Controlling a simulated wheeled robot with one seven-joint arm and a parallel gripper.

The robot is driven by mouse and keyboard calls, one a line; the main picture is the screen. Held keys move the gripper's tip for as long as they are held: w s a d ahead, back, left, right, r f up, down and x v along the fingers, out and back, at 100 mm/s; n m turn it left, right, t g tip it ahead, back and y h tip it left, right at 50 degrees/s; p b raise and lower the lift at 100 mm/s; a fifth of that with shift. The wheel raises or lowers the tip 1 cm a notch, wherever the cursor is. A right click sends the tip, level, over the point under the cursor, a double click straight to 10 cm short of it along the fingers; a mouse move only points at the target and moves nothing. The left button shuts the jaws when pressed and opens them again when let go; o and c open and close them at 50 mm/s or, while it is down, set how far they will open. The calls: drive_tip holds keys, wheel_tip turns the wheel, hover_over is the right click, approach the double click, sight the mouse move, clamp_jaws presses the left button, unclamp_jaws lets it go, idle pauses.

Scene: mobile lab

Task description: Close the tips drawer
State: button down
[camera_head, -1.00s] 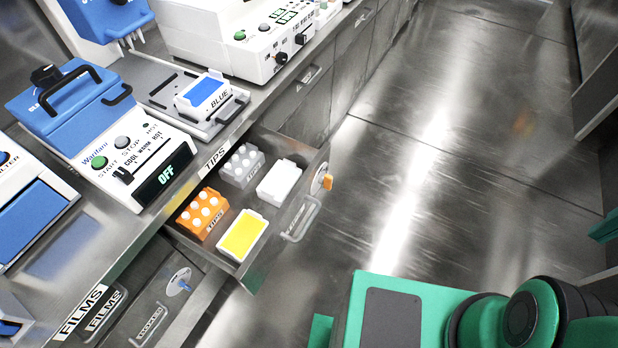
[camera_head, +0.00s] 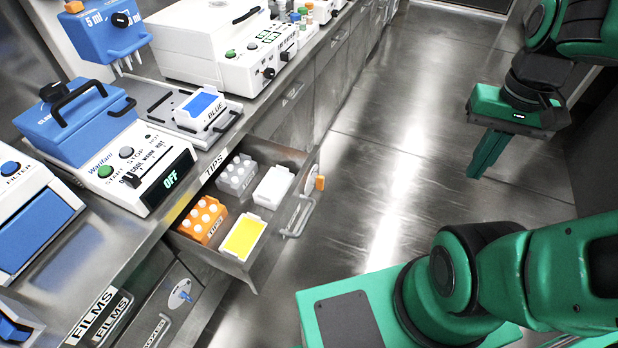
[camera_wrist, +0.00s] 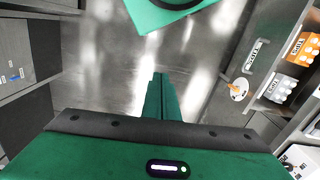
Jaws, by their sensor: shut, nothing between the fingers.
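The tips drawer (camera_head: 262,262) stands pulled out from under the counter, below the "TIPS" label (camera_head: 214,167). It holds an orange rack (camera_head: 203,222), a grey rack (camera_head: 237,174), a yellow-topped box (camera_head: 243,236) and a white box (camera_head: 273,187). A metal handle (camera_head: 298,218) and an orange-knobbed disc (camera_head: 316,180) are on its front. My gripper (camera_head: 482,166) is shut and empty over the aisle, right of the drawer and well apart from it. In the wrist view, my gripper (camera_wrist: 161,82) points at the floor, and the drawer front (camera_wrist: 262,75) shows at the right.
The counter (camera_head: 105,232) above the drawer bears a blue-lidded heating device (camera_head: 80,120), a tray with a blue plate (camera_head: 200,106) and a white machine (camera_head: 225,50). A films drawer (camera_head: 150,305) is at lower left. The aisle floor (camera_head: 400,150) is clear.

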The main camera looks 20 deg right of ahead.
drive_tip(key=n+y, duration=0.7)
drive_tip(key=n, duration=2.6)
approach(321, 177)
drive_tip(key=s+d+r, duration=0.2)
drive_tip(key=s, duration=0.1)
drive_tip(key=shift+n, duration=0.3)
drive_tip(key=x, duration=0.4)
drive_tip(key=w+a+x, duration=0.1)
drive_tip(key=x, duration=0.2)
drive_tip(key=r+x, duration=0.1)
drive_tip(key=x, duration=0.3)
drive_tip(key=shift+w+a+f, duration=0.3)
drive_tip(key=shift+a, duration=0.15)
drive_tip(key=shift+w+a, duration=0.3)
drive_tip(key=shift+a, duration=0.05)
